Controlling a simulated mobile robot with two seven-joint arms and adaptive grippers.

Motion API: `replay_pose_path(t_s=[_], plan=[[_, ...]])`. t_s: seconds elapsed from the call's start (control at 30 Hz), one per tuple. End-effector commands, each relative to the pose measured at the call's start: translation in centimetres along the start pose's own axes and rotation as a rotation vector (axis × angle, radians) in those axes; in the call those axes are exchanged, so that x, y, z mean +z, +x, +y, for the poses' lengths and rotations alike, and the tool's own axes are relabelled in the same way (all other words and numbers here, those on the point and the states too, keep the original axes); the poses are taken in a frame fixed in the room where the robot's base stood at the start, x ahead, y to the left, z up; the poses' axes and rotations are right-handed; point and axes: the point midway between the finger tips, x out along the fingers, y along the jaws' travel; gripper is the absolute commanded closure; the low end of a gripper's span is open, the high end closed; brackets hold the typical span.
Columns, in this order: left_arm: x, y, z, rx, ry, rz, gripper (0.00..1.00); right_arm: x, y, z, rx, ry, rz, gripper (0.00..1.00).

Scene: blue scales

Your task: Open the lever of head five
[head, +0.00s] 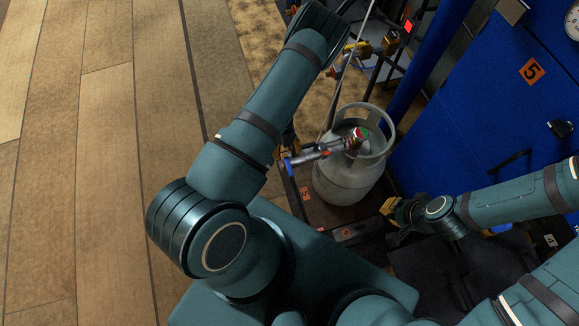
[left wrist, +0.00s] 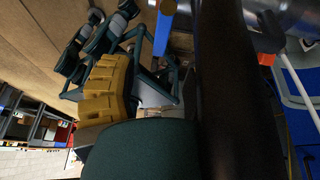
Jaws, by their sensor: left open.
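Head five is a grey metal filling head (head: 318,153) lying across the top of a grey gas cylinder (head: 345,178), with a red part near the valve. Its blue lever (head: 289,168) hangs at the left end; a blue piece, likely the lever, shows in the left wrist view (left wrist: 162,36). My left gripper (head: 284,151) is open beside this end, mostly hidden by my arm in the head view. Its yellow pad (left wrist: 105,88) shows close up in the left wrist view; contact with the lever cannot be told. My right gripper (head: 398,210) is right of the cylinder's base, its jaws unclear.
The cylinder stands on a dark scale platform with orange five labels (head: 305,193). A blue cabinet (head: 480,130) with an orange five sign (head: 531,71) stands close on the right. Frames and fittings (head: 390,45) crowd the back. The wooden floor (head: 90,150) at left is clear.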

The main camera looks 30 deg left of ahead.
Motion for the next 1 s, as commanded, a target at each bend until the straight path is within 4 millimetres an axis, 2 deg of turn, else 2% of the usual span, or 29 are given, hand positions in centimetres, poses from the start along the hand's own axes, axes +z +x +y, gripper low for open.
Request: replay_pose_path(t_s=[0.03, 0.1, 0.33, 0.5, 0.8, 0.83, 0.9, 0.97, 1.0], plan=[[0.0, 1.3, 0.1, 0.001, -0.001, 0.002, 0.52, 0.1, 0.3, 0.1, 0.000, 0.000, -0.002, 1.00], [0.0, 2.6, 0.1, 0.001, -0.003, 0.002, 0.52, 0.2, 0.6, 0.2, 0.000, -0.001, -0.004, 1.00], [0.0, 5.8, 0.0, 0.000, -0.002, -0.001, 0.52, 0.5, 1.0, 0.4, -0.001, -0.002, -0.010, 1.00], [0.0, 6.8, 0.0, -0.001, -0.002, 0.000, 0.52, 0.5, 1.1, 0.4, -0.001, -0.003, -0.012, 1.00], [0.0, 6.8, 0.0, -0.001, -0.002, -0.001, 0.52, 0.6, 1.1, 0.4, -0.001, -0.003, -0.012, 1.00], [0.0, 6.8, 0.0, -0.001, -0.002, -0.001, 0.56, 0.6, 1.1, 0.4, -0.001, -0.003, -0.012, 1.00], [0.0, 6.8, 0.0, -0.001, -0.002, -0.001, 0.81, 0.6, 1.1, 0.4, -0.001, -0.003, -0.012, 1.00], [0.0, 6.8, 0.0, -0.001, -0.002, -0.001, 1.00, 0.6, 1.1, 0.4, -0.001, -0.003, -0.012, 1.00], [0.0, 6.8, 0.0, -0.001, -0.002, -0.001, 1.00, 0.6, 1.1, 0.4, -0.001, -0.003, -0.012, 1.00]])
